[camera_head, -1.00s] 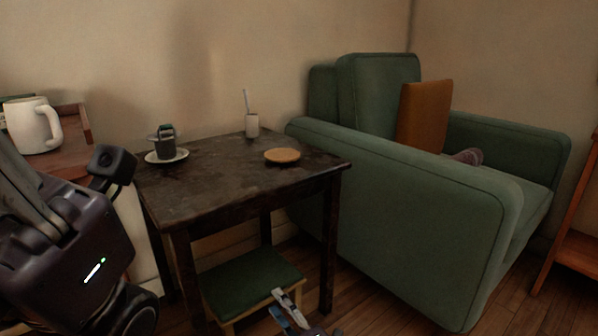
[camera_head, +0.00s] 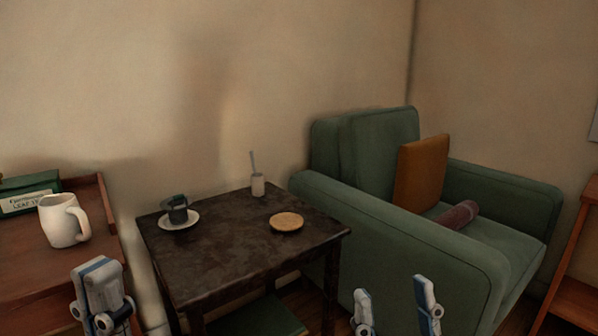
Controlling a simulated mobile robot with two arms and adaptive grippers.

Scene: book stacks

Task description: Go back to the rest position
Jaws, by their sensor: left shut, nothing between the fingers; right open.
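My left gripper (camera_head: 103,297) shows at the lower left, in front of the wooden cabinet. Its fingers are together with nothing between them. My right gripper (camera_head: 397,300) shows at the bottom, right of the middle, in front of the green armchair (camera_head: 400,237). Its two fingers stand well apart and nothing is between them. Both grippers point upward in the picture, and their arms are cut off by the lower edge.
A dark table (camera_head: 235,245) holds a dark cup (camera_head: 177,209) on a white saucer (camera_head: 190,222), a small white pot (camera_head: 257,186) and a round coaster (camera_head: 286,221). A white mug (camera_head: 63,220) stands on the wooden cabinet (camera_head: 40,275) at left.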

